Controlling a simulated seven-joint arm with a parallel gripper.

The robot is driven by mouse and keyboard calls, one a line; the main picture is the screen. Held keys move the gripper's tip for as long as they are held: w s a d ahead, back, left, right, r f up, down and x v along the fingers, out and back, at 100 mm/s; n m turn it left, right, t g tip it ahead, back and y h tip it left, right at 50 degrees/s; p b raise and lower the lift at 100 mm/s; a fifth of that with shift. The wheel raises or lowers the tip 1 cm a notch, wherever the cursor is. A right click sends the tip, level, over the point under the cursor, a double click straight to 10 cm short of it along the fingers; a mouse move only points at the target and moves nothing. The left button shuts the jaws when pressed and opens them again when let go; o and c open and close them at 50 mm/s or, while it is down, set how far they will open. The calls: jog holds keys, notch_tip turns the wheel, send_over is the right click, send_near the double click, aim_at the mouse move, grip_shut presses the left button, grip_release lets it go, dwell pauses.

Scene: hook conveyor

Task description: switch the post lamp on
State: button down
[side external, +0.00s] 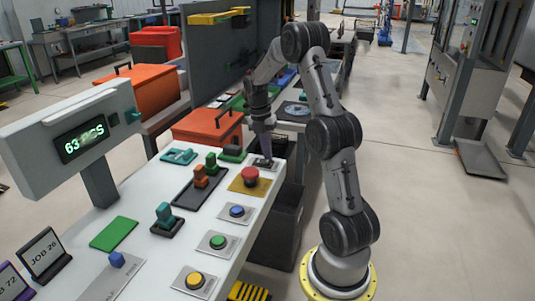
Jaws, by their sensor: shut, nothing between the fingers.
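My gripper (267,156) points down at the far right end of the white console (140,190). Its fingers are shut and empty. The tips are at or just above a small grey plate (272,166) with a dark part on it, behind the red mushroom button. I cannot tell whether they touch it, and the gripper hides part of it. I cannot make out which thing is the post lamp or whether any lamp is lit.
Near my gripper stand a red mushroom button (250,176) on a yellow plate and a blue button (237,211). Green (217,241) and yellow (194,280) buttons sit nearer. A counter display (84,140), orange bins (205,127) and a grey panel (215,55) stand around.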

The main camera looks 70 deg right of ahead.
aim_at(270, 162)
jog(key=shift+s+f, duration=0.1)
jog(key=shift+f, duration=0.3)
jog(key=shift+s+f, duration=0.15)
jog(key=shift+f, duration=0.15)
jog(key=shift+w+r, duration=0.35)
jog(key=shift+w, duration=0.45)
jog(key=shift+r, duration=0.1)
notch_tip(270, 162, up, 14)
jog(key=s, duration=0.2)
dwell(0.3)
